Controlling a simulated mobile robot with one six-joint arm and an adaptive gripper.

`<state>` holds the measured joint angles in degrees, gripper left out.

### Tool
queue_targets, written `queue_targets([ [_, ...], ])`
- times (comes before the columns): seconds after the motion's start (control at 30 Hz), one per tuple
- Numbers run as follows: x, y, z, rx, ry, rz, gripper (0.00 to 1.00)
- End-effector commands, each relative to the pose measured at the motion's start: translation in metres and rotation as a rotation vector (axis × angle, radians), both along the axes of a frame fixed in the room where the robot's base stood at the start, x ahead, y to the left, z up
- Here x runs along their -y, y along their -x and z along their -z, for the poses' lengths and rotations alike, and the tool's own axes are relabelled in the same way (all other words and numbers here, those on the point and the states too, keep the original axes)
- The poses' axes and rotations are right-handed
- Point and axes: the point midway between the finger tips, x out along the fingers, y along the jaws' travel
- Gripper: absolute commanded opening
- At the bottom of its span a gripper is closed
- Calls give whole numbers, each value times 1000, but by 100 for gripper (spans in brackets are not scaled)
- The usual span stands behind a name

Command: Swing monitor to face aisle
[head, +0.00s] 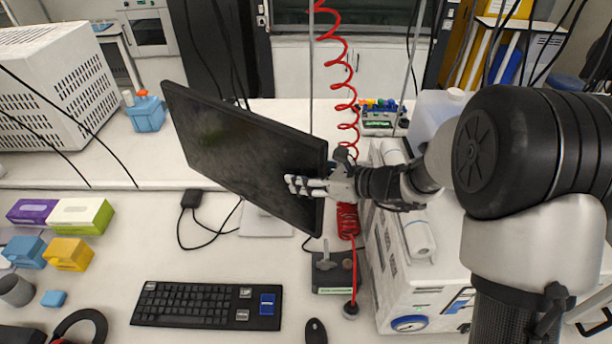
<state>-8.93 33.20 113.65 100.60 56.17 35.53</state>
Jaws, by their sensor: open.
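The monitor (235,147) is a black flat screen on a pale stand (265,220) at the middle of the bench. It is turned at an angle, its left edge farther back and its right edge nearer. My gripper (296,186) is at the right part of the monitor, its fingers in front of the dark screen face near the right edge. The fingers are open. I cannot tell whether they touch the screen. The arm comes in from the right and hides part of the white unit behind it.
A red coiled hose (350,108) hangs just right of the monitor. A white instrument (420,270) stands at right. A keyboard (208,306) and a mouse (316,331) lie in front. Glove boxes (83,215) are at left, a white perforated box (60,85) behind.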

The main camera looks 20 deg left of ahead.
Motion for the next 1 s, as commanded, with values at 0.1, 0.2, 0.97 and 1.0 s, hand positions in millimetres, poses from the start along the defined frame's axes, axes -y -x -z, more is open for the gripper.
queue_targets([
  [0.1, 0, 0, 0, 0, 0, 0, 43],
  [0.2, 0, 0, 0, 0, 0, 0, 36],
  [0.97, 0, 0, 0, -1, 0, 0, 0],
  [1.0, 0, 0, 0, -1, 0, 0, 0],
])
